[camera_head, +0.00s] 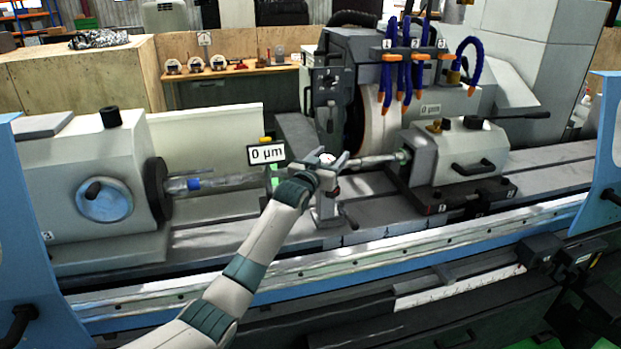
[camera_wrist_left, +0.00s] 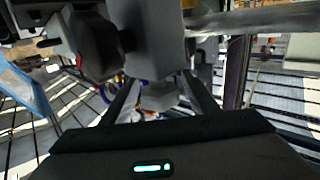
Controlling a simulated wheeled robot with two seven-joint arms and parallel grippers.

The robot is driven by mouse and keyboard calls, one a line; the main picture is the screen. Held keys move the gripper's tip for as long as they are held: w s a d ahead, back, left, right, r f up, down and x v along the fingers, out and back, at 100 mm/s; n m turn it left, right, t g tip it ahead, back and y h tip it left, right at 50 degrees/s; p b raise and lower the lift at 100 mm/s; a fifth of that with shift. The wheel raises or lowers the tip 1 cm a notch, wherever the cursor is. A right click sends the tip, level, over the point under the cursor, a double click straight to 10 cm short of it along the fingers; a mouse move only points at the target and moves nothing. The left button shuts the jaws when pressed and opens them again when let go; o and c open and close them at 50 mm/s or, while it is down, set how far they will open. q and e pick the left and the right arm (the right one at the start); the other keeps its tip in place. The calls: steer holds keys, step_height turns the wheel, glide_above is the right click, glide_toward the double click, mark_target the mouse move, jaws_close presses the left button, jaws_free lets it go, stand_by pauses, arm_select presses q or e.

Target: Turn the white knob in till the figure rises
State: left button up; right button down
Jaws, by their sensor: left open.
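My left gripper (camera_head: 332,157) is open at the middle of the grinder, beside the workpiece shaft (camera_head: 222,182). A small white round part with a red mark, probably the white knob (camera_head: 327,158), shows between its fingers in the head view. In the left wrist view, my fingers (camera_wrist_left: 160,100) stand apart on either side of a pale faceted piece (camera_wrist_left: 158,96), which looks like the knob. I cannot tell whether they touch it. One figure label (camera_head: 266,154) reads 0 µm, just left of the gripper. My right gripper is not seen.
The workhead (camera_head: 90,190) stands at the left and the tailstock (camera_head: 455,155) at the right. The grinding wheel (camera_head: 375,125) and blue hoses (camera_head: 405,70) are behind. A grey block (camera_wrist_left: 155,40) and the shaft (camera_wrist_left: 255,20) lie close to my left wrist camera.

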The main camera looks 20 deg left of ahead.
arm_select(q)
steer(key=s+a+b, duration=0.2)
steer(key=s+b, duration=0.2)
steer(key=s, duration=1.2)
steer(key=shift+s+b, duration=0.2)
steer(key=shift+b, duration=0.15)
stand_by(1.1)
